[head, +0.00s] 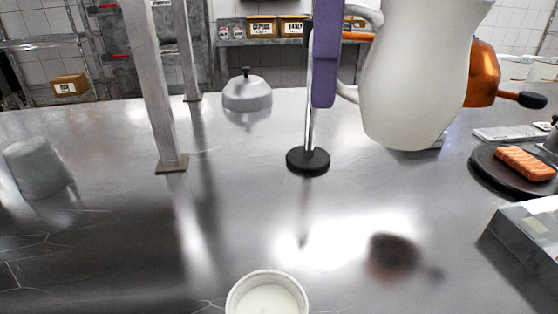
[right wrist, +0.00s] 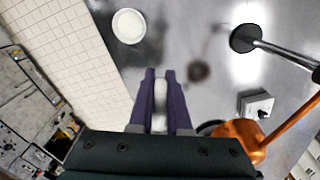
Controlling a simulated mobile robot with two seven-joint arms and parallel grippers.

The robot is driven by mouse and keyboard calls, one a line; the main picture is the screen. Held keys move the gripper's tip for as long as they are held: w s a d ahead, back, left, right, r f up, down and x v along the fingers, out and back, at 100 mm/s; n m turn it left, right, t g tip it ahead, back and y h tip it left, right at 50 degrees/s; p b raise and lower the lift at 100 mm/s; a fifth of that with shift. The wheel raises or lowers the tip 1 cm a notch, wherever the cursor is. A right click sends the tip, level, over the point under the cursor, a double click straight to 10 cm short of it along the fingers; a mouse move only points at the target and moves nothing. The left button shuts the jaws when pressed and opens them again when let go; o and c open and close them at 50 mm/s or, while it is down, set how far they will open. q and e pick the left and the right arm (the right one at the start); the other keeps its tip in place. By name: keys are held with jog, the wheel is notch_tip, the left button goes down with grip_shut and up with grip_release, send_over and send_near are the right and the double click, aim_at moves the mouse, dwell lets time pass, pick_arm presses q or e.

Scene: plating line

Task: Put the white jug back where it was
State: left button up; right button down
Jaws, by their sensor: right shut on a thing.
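The white jug (head: 415,80) is in the air at the upper right of the head view, roughly upright, with its top cut off by the frame. My right gripper (head: 325,75) has purple fingers and is at the jug's handle, on the left side of the jug. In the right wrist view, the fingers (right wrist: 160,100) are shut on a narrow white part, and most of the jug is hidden. A white bowl (head: 267,275) with pale contents stands at the near edge of the head view; it also shows in the right wrist view (right wrist: 128,26). My left gripper is not in view.
A lamp stand with a black base (head: 308,161) and copper shade (head: 482,72) is close behind the jug. A dark plate (head: 485,168) with salmon (head: 525,163) and a metal box (head: 525,240) are right. A grey cloche (head: 247,93) stands behind. The middle counter is clear.

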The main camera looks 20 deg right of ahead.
notch_tip(320, 180, down, 20)
jog(key=shift+r, duration=0.1)
dwell(0.5)
jog(key=c, duration=1.3)
grip_release()
jog(key=shift+f, duration=0.25)
jog(key=o, duration=0.4)
jog(key=shift+r, duration=0.1)
jog(key=shift+o, duration=0.2)
notch_tip(320, 180, up, 12)
jog(key=shift+r, duration=0.2)
